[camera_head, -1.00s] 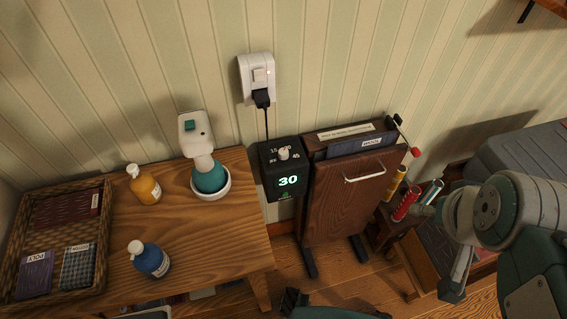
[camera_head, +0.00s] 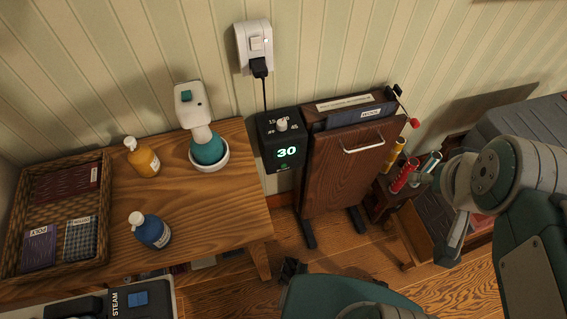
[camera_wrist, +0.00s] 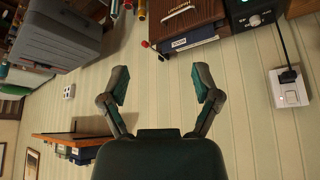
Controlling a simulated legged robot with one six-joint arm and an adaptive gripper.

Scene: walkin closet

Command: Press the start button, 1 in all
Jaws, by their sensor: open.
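A black control box (camera_head: 268,157) hangs beside the dark wooden press (camera_head: 333,190), under the wall outlet. It has a white dial (camera_head: 282,125) on top and a lit "30" display (camera_head: 287,152) on its front. A small green mark shows below the digits; I cannot tell whether it is the start button. The box also shows upside down at the top right of the wrist view (camera_wrist: 262,17), partly cut off. My gripper (camera_wrist: 161,84) is open and empty in the wrist view, facing the striped wall, apart from the box and press.
A wooden table (camera_head: 205,220) at left holds a basket (camera_head: 104,205), an orange bottle (camera_head: 143,160), a blue bottle (camera_head: 150,230) and a white-and-teal steamer (camera_head: 207,146). A black cord runs from the white outlet (camera_head: 241,50) toward the box. A crank with a red knob (camera_head: 415,123) sticks out from the press.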

